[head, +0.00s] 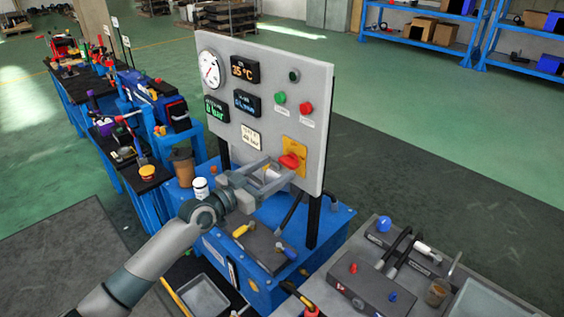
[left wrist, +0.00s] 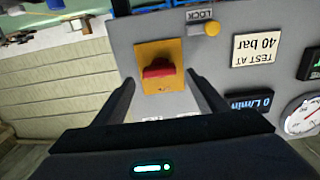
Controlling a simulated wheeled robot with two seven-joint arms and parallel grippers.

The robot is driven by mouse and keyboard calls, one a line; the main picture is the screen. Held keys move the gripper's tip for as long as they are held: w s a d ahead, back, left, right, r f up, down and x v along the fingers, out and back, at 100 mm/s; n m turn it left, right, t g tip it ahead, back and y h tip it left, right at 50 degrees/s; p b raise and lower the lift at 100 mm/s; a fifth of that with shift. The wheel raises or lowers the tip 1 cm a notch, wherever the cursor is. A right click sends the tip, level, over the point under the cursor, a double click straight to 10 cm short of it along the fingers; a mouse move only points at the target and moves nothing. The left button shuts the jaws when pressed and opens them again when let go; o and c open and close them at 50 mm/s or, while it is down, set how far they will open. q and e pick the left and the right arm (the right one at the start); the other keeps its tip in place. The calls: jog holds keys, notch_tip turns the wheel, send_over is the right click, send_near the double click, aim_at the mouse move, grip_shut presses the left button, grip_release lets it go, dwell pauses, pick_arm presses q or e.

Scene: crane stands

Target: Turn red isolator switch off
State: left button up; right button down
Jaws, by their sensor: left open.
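The red isolator switch (head: 290,161) is a red handle on a yellow plate (head: 300,147), low on the grey upright panel (head: 318,120). In the left wrist view, which is upside down, the red switch (left wrist: 158,71) shows as a roughly horizontal bar on its yellow plate (left wrist: 160,50). My left gripper (head: 281,168) is open in front of the switch. Its fingers stand on either side of the handle in the left wrist view (left wrist: 162,80), with gaps on both sides. I cannot tell how far the fingertips are from the panel. My right gripper is not in view.
The panel also carries a gauge (head: 209,69), displays, a green button (head: 280,98) and a red button (head: 306,107). A blue bench (head: 335,222) with levers lies below; a grey unit (head: 370,285) stands right.

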aim_at(285, 164)
pick_arm(q)
jog(key=shift+x, duration=1.75)
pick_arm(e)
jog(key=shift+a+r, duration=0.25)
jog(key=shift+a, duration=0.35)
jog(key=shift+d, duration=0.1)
pick_arm(q)
jog(key=c, duration=1.1)
jog(key=shift+o, duration=0.2)
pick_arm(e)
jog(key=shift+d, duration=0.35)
